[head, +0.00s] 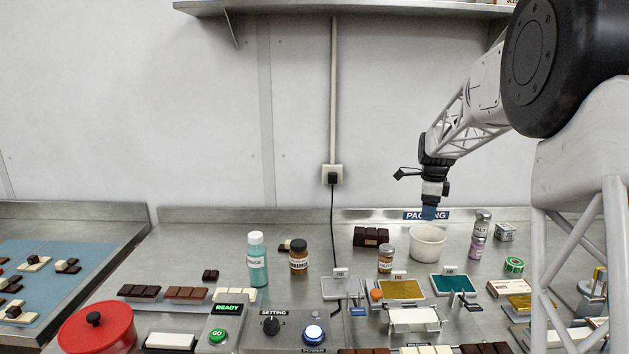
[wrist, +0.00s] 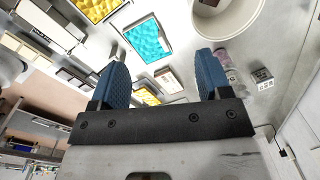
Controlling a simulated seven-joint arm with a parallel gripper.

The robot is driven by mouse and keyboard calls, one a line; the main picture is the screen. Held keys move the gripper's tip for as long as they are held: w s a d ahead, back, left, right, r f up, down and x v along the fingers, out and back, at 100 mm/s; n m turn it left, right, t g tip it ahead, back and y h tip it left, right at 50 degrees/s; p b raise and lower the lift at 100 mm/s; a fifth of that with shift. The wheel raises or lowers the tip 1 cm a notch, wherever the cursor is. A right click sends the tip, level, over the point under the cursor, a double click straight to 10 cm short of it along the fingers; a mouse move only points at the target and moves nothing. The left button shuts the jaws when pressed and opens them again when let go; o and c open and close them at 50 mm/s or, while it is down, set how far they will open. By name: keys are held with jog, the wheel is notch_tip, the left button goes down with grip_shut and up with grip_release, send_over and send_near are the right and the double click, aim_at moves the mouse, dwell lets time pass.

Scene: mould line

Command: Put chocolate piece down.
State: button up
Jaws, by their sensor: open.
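My gripper (head: 431,212) is at the back right, above the white cup (head: 428,243). In the wrist view its two blue fingers (wrist: 162,72) are spread wide, with no chocolate between them. A dark chocolate block (head: 370,236) lies by the back wall, left of the cup. A small dark chocolate piece (head: 210,275) lies on the left of the bench, and another small brown and cream piece (head: 287,245) lies beside the brown jar. I cannot tell which of these is the task's piece. The cup shows in the wrist view (wrist: 196,12) beyond the fingers.
A teal tray (head: 452,284) and a gold tray (head: 402,289) lie in front of the cup. A small jar (head: 386,259), pink-labelled bottles (head: 477,246) and a green tape roll (head: 514,265) stand nearby. A red pot (head: 97,328) and blue mat (head: 52,262) are far left.

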jog(key=s+a+r+n, duration=0.2)
jog(key=s+a+n, duration=0.1)
jog(key=s, duration=0.5)
jog(key=s+a+r+n+t, duration=0.1)
jog(key=s+a+r+n, duration=0.25)
jog(key=s, duration=0.55)
jog(key=s+a+r+n, duration=0.1)
jog(key=s+a+n, duration=0.25)
jog(key=s, duration=0.45)
jog(key=s+a+f+n, duration=0.1)
jog(key=s+n, duration=0.3)
jog(key=s, duration=0.5)
jog(key=s+a+f+n, duration=0.2)
jog(key=s+f+n, duration=0.1)
jog(key=s, duration=0.6)
jog(key=s+a+f+n+t, duration=0.1)
jog(key=s+n, duration=0.3)
jog(key=s, duration=0.6)
jog(key=shift+a+f+n, duration=0.4)
jog(key=shift+a+f, duration=0.2)
jog(key=shift+f, duration=0.15)
